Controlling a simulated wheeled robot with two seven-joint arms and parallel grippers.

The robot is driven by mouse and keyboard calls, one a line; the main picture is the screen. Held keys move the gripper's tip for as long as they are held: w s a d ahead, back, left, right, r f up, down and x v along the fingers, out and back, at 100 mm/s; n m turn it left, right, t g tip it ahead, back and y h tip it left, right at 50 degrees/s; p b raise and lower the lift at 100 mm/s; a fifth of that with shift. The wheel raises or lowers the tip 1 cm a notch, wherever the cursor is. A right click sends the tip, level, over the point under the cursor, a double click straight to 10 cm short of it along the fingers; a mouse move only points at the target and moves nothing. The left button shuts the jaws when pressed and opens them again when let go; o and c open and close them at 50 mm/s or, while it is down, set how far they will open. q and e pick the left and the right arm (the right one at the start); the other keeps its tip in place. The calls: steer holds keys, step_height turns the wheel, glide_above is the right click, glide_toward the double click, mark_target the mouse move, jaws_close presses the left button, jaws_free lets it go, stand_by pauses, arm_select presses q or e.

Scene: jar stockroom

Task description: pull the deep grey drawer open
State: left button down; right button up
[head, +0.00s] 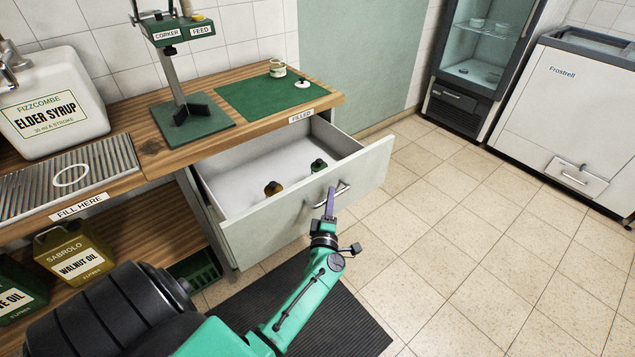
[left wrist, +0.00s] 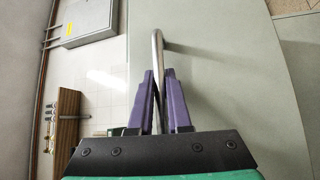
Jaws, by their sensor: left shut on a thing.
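The deep grey drawer (head: 275,228) stands pulled well out from under the wooden counter, its white inside showing. A small amber-brown jar (head: 273,188) and a small green jar (head: 318,166) stand in it, near the front panel. My left gripper (head: 331,191) is at the drawer front, its purple fingers shut on the metal bar handle (head: 345,187). In the left wrist view the handle (left wrist: 157,45) runs between the two fingers (left wrist: 158,78), and the drawer front (left wrist: 225,85) fills the right side. My right gripper is in neither view.
The counter (head: 165,158) carries a green corker stand (head: 190,120), a green mat (head: 262,98) with a jar, and a syrup tank (head: 55,105). Oil cans stand on the shelf below. A dark floor mat (head: 330,315) lies beneath my arm. Tiled floor to the right is clear.

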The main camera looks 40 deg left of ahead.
arm_select(q)
steer(key=shift+s+d, duration=0.25)
steer(key=shift+d, duration=0.5)
steer(key=shift+s+d, duration=0.25)
steer(key=shift+d, duration=0.5)
steer(key=c, duration=0.9)
jaws_free()
steer(key=shift+o, duration=0.2)
steer(key=v, duration=1.4)
steer(key=shift+s, duration=0.3)
steer(key=shift+d, duration=0.1)
